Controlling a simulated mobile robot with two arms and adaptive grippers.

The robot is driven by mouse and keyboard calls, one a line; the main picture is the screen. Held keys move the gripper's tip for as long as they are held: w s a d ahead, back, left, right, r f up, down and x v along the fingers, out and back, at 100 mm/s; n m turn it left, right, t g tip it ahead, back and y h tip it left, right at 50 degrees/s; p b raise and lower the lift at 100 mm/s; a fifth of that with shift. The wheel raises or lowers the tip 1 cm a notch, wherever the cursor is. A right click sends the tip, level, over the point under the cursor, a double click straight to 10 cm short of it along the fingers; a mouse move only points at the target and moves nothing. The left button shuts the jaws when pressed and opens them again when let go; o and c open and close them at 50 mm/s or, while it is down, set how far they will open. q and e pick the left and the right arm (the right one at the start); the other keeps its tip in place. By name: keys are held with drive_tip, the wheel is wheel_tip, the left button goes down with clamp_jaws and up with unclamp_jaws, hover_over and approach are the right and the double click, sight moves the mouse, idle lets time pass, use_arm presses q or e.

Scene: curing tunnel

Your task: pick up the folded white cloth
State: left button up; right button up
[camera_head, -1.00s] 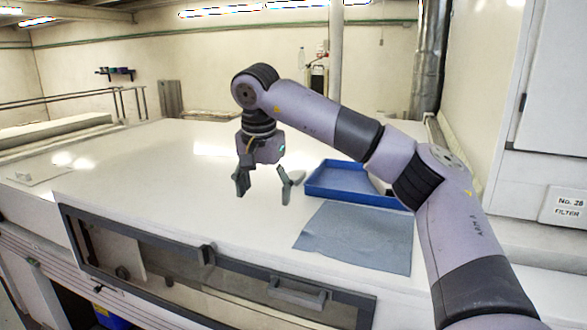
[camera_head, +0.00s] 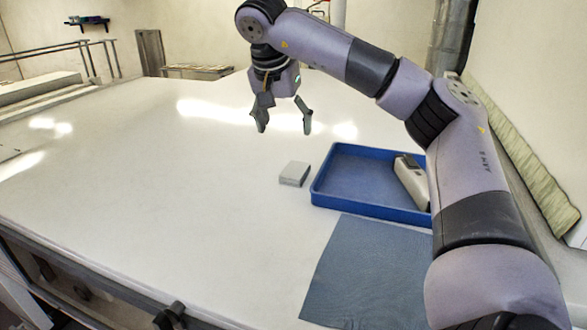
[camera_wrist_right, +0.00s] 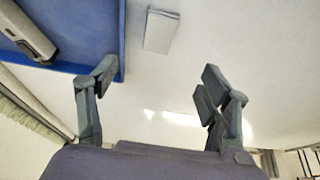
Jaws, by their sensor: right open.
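The folded white cloth (camera_head: 294,173) is a small pale block on the white tabletop, just left of the blue tray. It also shows at the top of the right wrist view (camera_wrist_right: 161,31), beyond the fingers and apart from them. My right gripper (camera_head: 284,130) is open and empty. In the head view it hangs fingers-down above the table, behind and a little left of the cloth. Its two spread fingers also show in the right wrist view (camera_wrist_right: 155,85). My left gripper is not in view.
A blue tray (camera_head: 318,190) stands right of the cloth with a pale handheld device (camera_head: 410,180) in it. A blue-grey mat (camera_head: 365,275) lies in front of the tray. The white table (camera_head: 150,190) is clear to the left. A wall stands at the right.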

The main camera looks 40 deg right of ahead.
wheel_tip(320, 180, down, 2)
drive_tip(key=b, duration=0.3)
approach(295, 169)
drive_tip(key=b+x, duration=0.2)
drive_tip(key=x, duration=0.1)
drive_tip(key=shift+s+f, duration=0.1)
drive_tip(key=shift+d+f+b, duration=0.1)
drive_tip(key=shift+f+b, duration=0.25)
drive_tip(key=b+x, duration=0.4)
drive_tip(key=x, duration=0.1)
drive_tip(key=shift+r, duration=0.1)
drive_tip(key=shift+c, duration=1.2)
drive_tip(key=c, duration=0.6)
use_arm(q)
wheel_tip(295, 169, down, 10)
use_arm(e)
drive_tip(key=shift+c, duration=1.3)
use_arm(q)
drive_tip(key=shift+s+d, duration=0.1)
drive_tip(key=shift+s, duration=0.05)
